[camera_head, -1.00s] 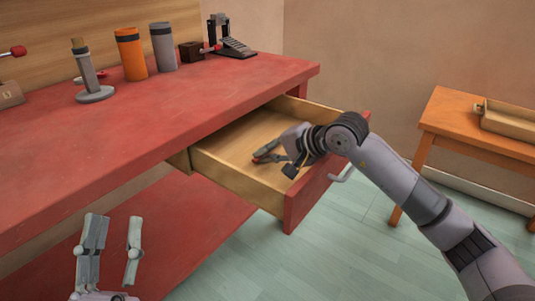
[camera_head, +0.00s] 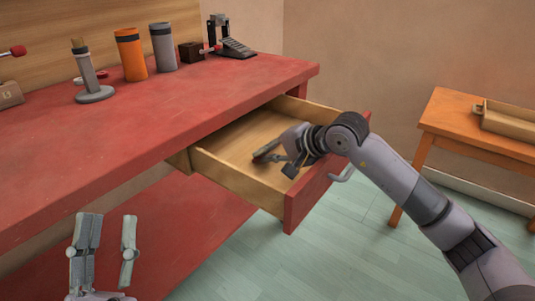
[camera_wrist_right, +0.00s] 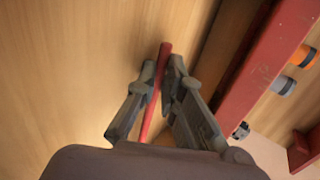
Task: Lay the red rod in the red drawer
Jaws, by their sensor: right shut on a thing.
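The red drawer (camera_head: 305,196) is pulled out of the red workbench, with a red front and bare wooden inside. My right gripper (camera_head: 270,156) reaches down inside it, close to the wooden floor. In the right wrist view, my right gripper (camera_wrist_right: 163,66) is shut on the red rod (camera_wrist_right: 154,92), whose end shows past the fingertips. Whether the rod touches the drawer floor I cannot tell. The rod is hardly visible in the head view. My left gripper (camera_head: 109,218) is open and empty, in front of the bench at the lower left.
An orange side table (camera_head: 455,120) holds a wooden tray (camera_head: 510,123).

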